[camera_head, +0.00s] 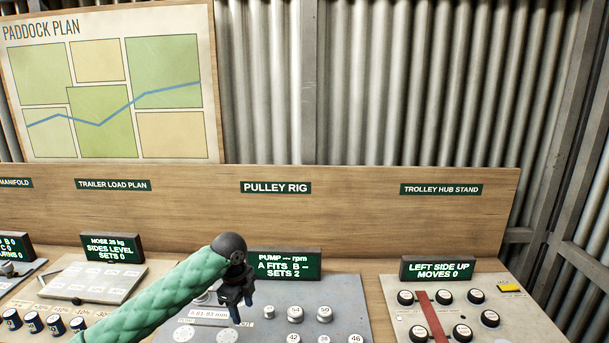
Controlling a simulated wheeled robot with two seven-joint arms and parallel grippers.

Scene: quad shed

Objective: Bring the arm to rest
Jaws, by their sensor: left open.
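My left arm (165,298) comes in from the lower left, wrapped in a green quilted sleeve with a black wrist joint. My left gripper (238,312) points down over the grey pulley rig panel (347,307). It is open, and I see nothing held between its fingers. It partly covers the left part of the panel and its printed label. How high it hangs above the panel is hard to tell. My right gripper is out of view.
Several silver pulleys (295,314) stand on the rig, below a display (286,264). To the right is the trolley hub board (494,331) with black knobs. To the left is the trailer load board (100,277) and several dark cylinders (32,322). A wooden backboard (350,220) stands behind.

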